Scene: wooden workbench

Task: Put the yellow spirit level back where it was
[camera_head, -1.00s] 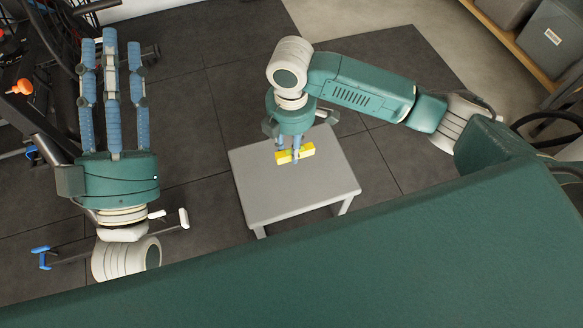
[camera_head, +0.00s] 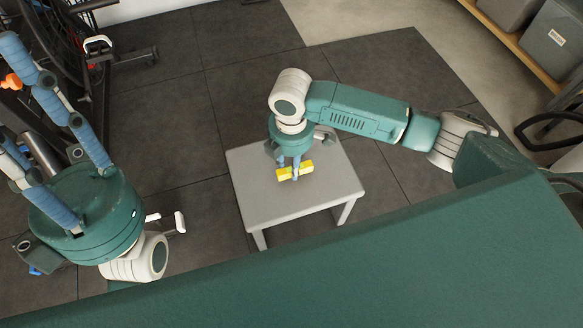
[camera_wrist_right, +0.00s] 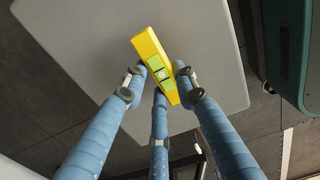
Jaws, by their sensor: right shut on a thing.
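The yellow spirit level (camera_head: 304,169) is over the middle of a small light grey table (camera_head: 262,206) in the head view. My right gripper (camera_head: 294,173) points down with its fingers shut around the level. In the right wrist view the level (camera_wrist_right: 151,50), with a light green vial window, runs diagonally between the blue fingers of my right gripper (camera_wrist_right: 158,84). I cannot tell whether the level touches the tabletop. My left gripper (camera_head: 38,140) is at the left edge of the head view, empty, with its blue fingers extended and spread.
The tabletop around the level is bare. Dark floor tiles surround the table. A bicycle (camera_head: 62,35) and black stands are at the upper left. Grey bins (camera_head: 556,45) sit on a wooden shelf at the upper right.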

